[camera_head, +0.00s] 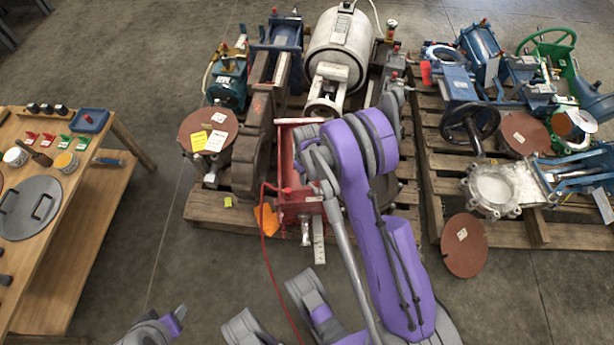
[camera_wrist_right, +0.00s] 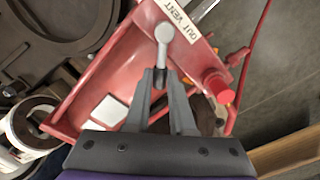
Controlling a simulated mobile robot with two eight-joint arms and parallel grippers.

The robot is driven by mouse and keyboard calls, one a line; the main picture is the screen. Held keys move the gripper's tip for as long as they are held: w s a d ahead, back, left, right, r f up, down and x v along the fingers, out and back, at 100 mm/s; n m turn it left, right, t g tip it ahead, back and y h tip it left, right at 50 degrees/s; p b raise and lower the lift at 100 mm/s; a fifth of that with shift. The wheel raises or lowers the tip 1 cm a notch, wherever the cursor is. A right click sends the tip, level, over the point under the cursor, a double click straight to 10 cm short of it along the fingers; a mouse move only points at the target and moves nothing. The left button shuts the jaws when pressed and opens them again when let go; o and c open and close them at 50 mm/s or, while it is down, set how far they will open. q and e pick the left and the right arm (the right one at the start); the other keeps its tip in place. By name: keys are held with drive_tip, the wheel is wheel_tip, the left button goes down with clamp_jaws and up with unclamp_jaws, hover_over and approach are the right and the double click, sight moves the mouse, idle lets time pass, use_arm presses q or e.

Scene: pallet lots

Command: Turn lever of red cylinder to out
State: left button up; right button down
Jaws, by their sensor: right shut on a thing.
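The red cylinder (camera_head: 300,205) lies on the left pallet in the head view, partly hidden by my right arm. In the right wrist view its red body (camera_wrist_right: 95,80) fills the upper middle, with a white label reading OUT VENT (camera_wrist_right: 178,18). A pale metal lever (camera_wrist_right: 163,36) with a round head stands just left of the label. My right gripper (camera_wrist_right: 161,80) has its fingers around the lower part of the lever and is shut on it. A purple and grey part of my left arm (camera_head: 155,330) shows at the bottom edge; its finger opening is not clear.
A white tank (camera_head: 340,45), a blue actuator (camera_head: 285,35) and a round brown plate (camera_head: 207,125) crowd the left pallet (camera_head: 225,212). A red hose (camera_head: 265,240) runs down to the floor. A wooden table (camera_head: 115,165) stands at left. Floor between table and pallet is clear.

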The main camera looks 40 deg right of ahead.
idle(0.4)
drive_tip(key=c, duration=0.8)
unclamp_jaws()
drive_tip(key=shift+o, duration=0.2)
wheel_tip(320, 180, up, 11)
drive_tip(key=p, duration=0.3)
drive_tip(key=shift+f, duration=0.15)
drive_tip(key=shift+d, duration=0.1)
